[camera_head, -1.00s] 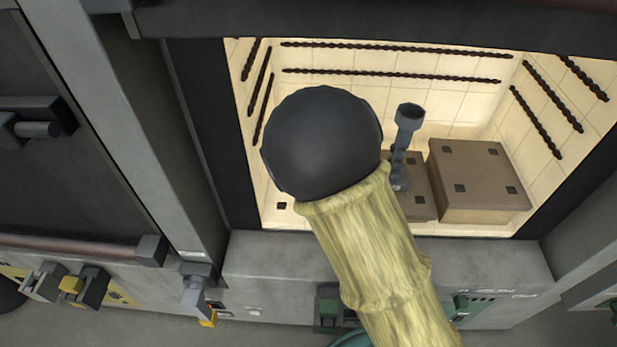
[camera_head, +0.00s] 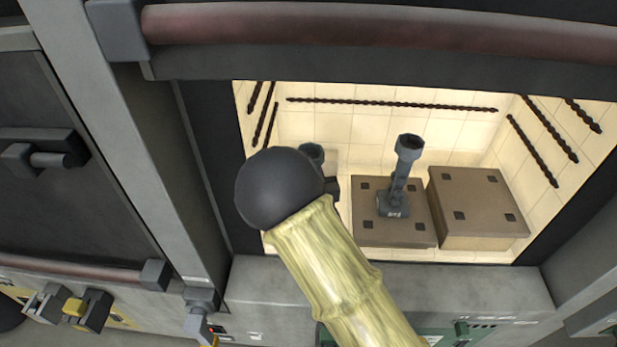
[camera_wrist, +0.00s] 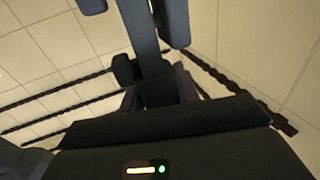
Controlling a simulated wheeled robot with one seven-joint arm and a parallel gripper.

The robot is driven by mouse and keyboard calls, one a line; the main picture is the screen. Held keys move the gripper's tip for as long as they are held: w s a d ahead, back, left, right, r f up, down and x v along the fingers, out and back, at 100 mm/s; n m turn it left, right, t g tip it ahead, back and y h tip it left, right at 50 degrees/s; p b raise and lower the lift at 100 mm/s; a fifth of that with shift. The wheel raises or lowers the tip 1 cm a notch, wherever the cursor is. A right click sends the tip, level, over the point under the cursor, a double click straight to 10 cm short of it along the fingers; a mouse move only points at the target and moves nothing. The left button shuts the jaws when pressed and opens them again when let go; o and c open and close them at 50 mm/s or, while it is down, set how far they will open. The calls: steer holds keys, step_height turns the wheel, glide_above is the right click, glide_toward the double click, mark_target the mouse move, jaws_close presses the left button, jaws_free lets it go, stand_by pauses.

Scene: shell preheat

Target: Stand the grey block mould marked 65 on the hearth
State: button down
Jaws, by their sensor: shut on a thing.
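My gripper is mostly hidden behind my dark round wrist in the head view; a dark part of it (camera_head: 332,187) shows at the wrist's right. In the wrist view my gripper (camera_wrist: 155,82) is shut on a grey stemmed mould (camera_wrist: 143,35). The held mould's cup-shaped top (camera_head: 313,153) shows just above my wrist in the head view; its base and any number are hidden. Another grey mould (camera_head: 398,180) stands upright on the left brown block, with a cup on top and a small pale mark on its base, too small to read.
Inside the lit furnace, the low brown block (camera_head: 366,232) stands left of a taller brown block (camera_head: 478,190), whose top is bare. Dark twisted heating rods (camera_head: 390,104) line the walls. The frame's left post (camera_head: 150,150) and front sill (camera_head: 480,283) bound the opening.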

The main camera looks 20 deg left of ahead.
steer(key=shift+f+p, duration=0.5)
steer(key=shift+f, duration=1.15)
steer(key=c, duration=1)
jaws_free()
steer(key=shift+c, duration=0.2)
steer(key=shift+s+d+b, duration=0.1)
steer(key=shift+s+b, duration=0.15)
steer(key=shift+b, duration=0.05)
steer(key=b+v, duration=0.2)
steer(key=v, duration=0.9)
steer(key=shift+s+b, duration=0.25)
steer(key=shift+b, duration=0.05)
